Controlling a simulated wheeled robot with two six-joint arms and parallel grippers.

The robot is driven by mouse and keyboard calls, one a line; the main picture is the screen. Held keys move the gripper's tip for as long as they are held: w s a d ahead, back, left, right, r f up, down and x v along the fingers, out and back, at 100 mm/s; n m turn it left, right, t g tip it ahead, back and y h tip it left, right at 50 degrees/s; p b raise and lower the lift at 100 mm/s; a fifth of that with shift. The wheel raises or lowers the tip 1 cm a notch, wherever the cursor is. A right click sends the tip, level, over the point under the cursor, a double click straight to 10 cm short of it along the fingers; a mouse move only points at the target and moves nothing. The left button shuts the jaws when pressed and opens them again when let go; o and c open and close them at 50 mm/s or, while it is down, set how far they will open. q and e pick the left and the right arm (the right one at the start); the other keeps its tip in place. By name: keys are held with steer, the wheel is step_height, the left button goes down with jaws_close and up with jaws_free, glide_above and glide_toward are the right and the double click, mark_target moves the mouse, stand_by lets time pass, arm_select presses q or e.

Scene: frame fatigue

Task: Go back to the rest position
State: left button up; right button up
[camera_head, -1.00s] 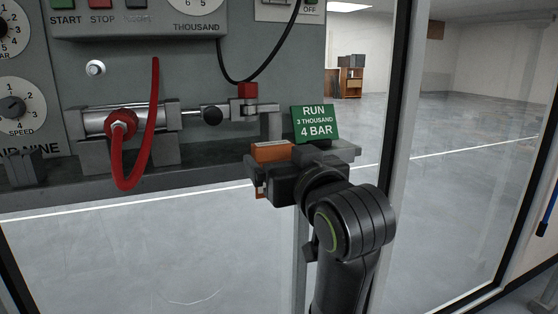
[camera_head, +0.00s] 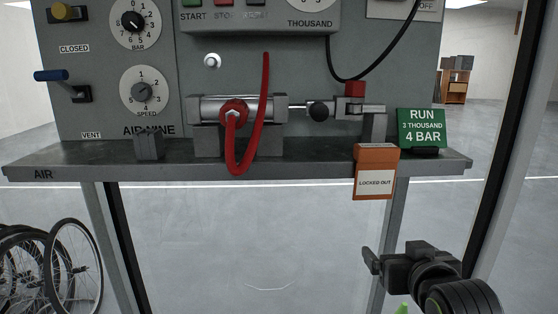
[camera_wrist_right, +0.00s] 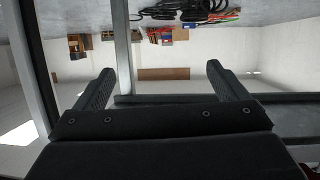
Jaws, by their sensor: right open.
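My right gripper (camera_head: 372,260) is low at the lower right of the head view, below the shelf and apart from it. In the right wrist view its two fingers (camera_wrist_right: 158,85) stand wide apart with nothing between them. An orange tag reading LOCKED OUT (camera_head: 376,180) hangs at the shelf's front edge, above and clear of the gripper. My left gripper is not in view.
The grey shelf (camera_head: 300,170) carries a metal cylinder with a red hose (camera_head: 236,160) and a green RUN sign (camera_head: 422,128). A panel with dials (camera_head: 146,90) stands behind. Dark frame posts (camera_head: 501,140) flank the right. Bicycle wheels (camera_head: 72,262) stand lower left.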

steer(key=s+d+f+g, duration=0.2)
steer(key=s+f, duration=0.1)
steer(key=f, duration=0.4)
steer(key=s+d+f+g+h, duration=0.1)
steer(key=s+f+g, duration=0.1)
steer(key=s+f, duration=0.3)
steer(key=s+d+f+g, duration=0.1)
steer(key=s+d+f, duration=0.1)
steer(key=f, duration=0.6)
steer(key=s+d+f+g, duration=0.25)
steer(key=s+f, duration=0.35)
steer(key=s, duration=0.4)
steer(key=s+d+f+g, duration=0.1)
steer(key=s+f+g, duration=0.2)
steer(key=s+f, duration=0.55)
step_height(320, 180, down, 27)
steer(key=s+d+g+b, duration=0.1)
steer(key=b, duration=0.3)
steer(key=s+f+b, duration=0.2)
steer(key=s+f, duration=0.5)
steer(key=f, duration=0.2)
steer(key=s+a+f+g+b, duration=0.1)
steer(key=s+f+b, duration=0.1)
steer(key=s+f, duration=0.6)
step_height(320, 180, down, 3)
steer(key=shift+r+m, duration=0.2)
steer(key=shift+m, duration=0.1)
